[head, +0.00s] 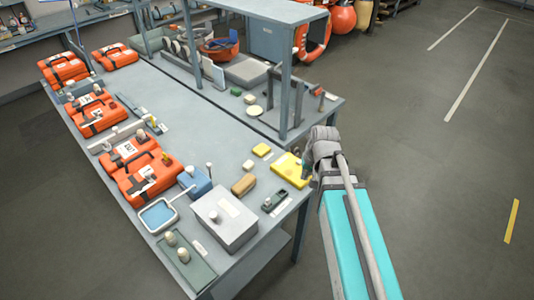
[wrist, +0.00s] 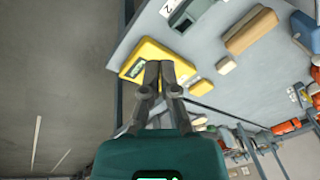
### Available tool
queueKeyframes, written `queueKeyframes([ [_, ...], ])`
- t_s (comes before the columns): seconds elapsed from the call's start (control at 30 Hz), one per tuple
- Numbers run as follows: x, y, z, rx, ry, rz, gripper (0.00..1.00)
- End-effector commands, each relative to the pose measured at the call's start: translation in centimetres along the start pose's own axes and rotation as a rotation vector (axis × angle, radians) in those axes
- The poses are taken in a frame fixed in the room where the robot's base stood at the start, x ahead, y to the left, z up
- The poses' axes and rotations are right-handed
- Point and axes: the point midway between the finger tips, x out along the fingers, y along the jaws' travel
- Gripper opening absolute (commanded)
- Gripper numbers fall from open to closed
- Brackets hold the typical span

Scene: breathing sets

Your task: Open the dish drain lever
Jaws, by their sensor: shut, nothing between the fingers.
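A square dish (head: 158,215) with a pale rim and blue inside sits at the near left edge of the table. A thin pale bar (head: 182,195) runs from its corner up to the right; I cannot tell whether this is the drain lever. My gripper (head: 306,168) is at the table's right edge, beside a yellow case (head: 288,167), well apart from the dish. In the wrist view the fingers (wrist: 159,66) are together and empty, in front of the yellow case (wrist: 148,58). The dish is not recognisable in the wrist view.
A blue block (head: 195,183), a tan block (head: 244,184) and a dark green device (head: 274,201) are nearby. Orange cases (head: 148,178) line the left side. Open floor (head: 440,180) lies to the right.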

Motion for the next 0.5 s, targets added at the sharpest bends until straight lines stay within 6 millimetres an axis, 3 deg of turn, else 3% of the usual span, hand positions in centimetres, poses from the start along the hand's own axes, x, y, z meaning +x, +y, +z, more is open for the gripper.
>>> queueKeyframes([
  [0.03,-0.4,2.0,2.0,0.009,-0.023,0.036,0.00],
  [0.2,-1.2,6.1,5.5,0.024,-0.089,0.123,0.00],
  [0.5,-1.6,7.7,6.8,0.030,-0.120,0.160,0.00],
])
